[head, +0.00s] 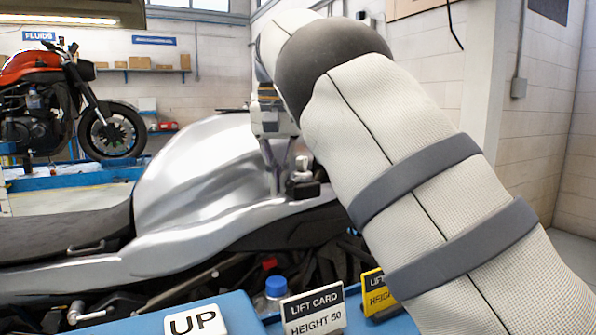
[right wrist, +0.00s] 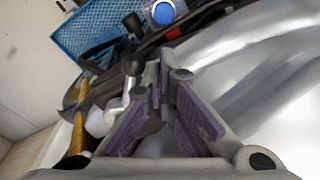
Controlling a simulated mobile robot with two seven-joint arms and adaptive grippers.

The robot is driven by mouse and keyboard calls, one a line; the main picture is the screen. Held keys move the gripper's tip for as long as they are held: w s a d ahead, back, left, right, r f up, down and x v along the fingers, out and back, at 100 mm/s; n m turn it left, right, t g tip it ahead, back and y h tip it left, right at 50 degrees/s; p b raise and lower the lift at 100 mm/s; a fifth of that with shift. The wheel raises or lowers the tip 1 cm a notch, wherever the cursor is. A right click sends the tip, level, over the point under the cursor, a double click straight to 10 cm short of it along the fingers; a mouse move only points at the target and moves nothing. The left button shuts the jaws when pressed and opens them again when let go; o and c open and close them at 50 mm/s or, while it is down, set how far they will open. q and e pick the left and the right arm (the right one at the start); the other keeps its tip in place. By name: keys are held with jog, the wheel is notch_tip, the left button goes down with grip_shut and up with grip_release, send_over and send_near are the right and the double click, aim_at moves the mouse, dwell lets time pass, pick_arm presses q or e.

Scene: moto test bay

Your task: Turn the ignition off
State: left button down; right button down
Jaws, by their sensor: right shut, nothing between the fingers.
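The silver motorcycle (head: 200,165) fills the middle of the head view, and its tank also shows in the right wrist view (right wrist: 260,75). My right gripper (head: 275,188) points down at the front of the tank. In the right wrist view its purple-padded fingers (right wrist: 164,85) are shut with nothing between them. A small metal piece on a black block (head: 303,188) stands just right of the fingertips; it may be the ignition, but I cannot tell its position. In the right wrist view a round black knob (right wrist: 132,65) sits beside the fingertips. My left gripper is out of view.
A blue surface in front holds an UP sign (head: 191,322), a white lift card (head: 314,312), a yellow card (head: 377,292) and a blue-capped bottle (head: 272,292). A red motorcycle (head: 45,85) stands behind at left. My right arm hides the motorcycle's front.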

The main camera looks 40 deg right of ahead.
aim_at(295, 182)
jog(key=shift+s, duration=0.5)
jog(key=shift+s+d, duration=0.2)
jog(key=shift+s, duration=0.4)
jog(key=shift+s+d, duration=0.25)
jog(key=shift+s, duration=0.25)
jog(key=shift+s+d, duration=0.5)
jog(key=shift+s, duration=0.05)
